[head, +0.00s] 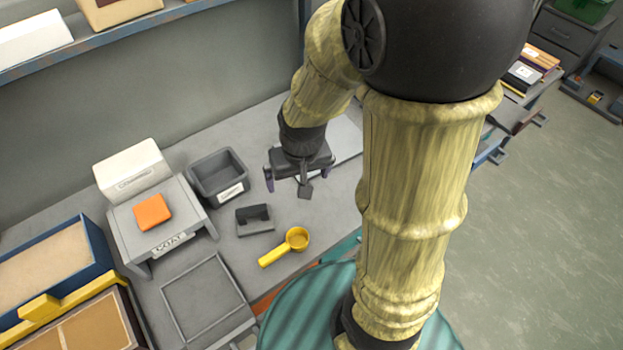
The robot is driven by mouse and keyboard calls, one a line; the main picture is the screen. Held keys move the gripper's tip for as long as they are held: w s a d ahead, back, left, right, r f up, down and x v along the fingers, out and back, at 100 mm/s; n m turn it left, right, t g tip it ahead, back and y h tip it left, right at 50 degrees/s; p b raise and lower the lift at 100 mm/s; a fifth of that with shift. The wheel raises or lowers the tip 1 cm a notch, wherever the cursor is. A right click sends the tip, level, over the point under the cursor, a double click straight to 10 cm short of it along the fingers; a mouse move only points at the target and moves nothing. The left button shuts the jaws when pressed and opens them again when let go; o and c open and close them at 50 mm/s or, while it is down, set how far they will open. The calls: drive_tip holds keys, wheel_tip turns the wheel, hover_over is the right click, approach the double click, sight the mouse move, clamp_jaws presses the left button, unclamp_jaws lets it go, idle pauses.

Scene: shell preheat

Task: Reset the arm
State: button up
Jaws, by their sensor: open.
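My gripper (287,187) is in the head view above the grey bench, near its middle. It points down and its two fingers stand apart, with nothing seen between them. My arm, in a yellowish sleeve with dark joints, reaches from the lower right up and over to it. The arm hides part of the bench's right side. I cannot tell the exact height of the fingers above the bench.
A grey bin (218,177) stands left of my gripper. A small dark grey holder (254,221) and a yellow scoop (286,246) lie in front. An orange block (152,212) sits on a grey stand (128,240). A shelf (150,25) runs along the wall.

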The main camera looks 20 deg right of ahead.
drive_tip(key=s+d, duration=0.1)
drive_tip(key=s+d+r, duration=0.1)
drive_tip(key=s, duration=0.1)
drive_tip(key=shift+r, duration=0.1)
idle(1.1)
